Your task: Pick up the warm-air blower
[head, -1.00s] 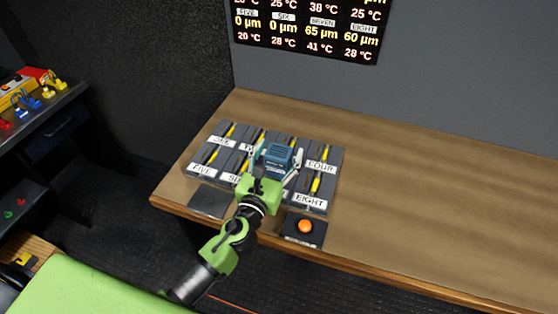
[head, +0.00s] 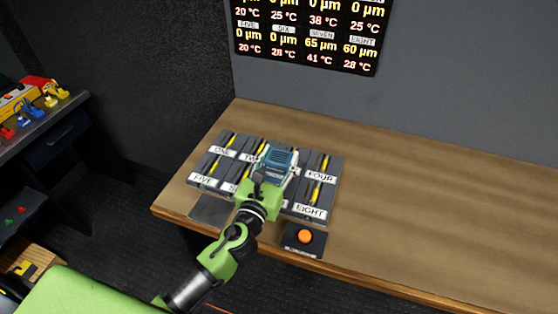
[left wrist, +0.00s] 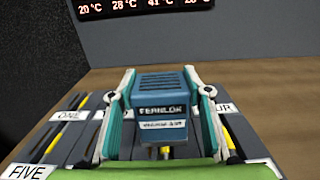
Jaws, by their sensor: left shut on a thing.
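The warm-air blower (head: 279,159) is a blue box with dark vent slots on top, in the middle of the head view. In the left wrist view the blower (left wrist: 161,108) sits upright between the two fingers and shows a "FERNLOK" label. My left gripper (head: 276,170) is shut on it, with one finger along each side; in the left wrist view the gripper (left wrist: 160,115) touches both sides. The blower is over the middle of the labelled panels, and I cannot tell how far above them it is. My right gripper is not in view.
Dark panels with yellow strips, such as FOUR (head: 320,176) and EIGHT (head: 311,210), lie on the wooden table (head: 430,220). An orange button (head: 305,236) is at the front edge. A readout screen (head: 310,35) hangs on the wall. The table's right side is clear.

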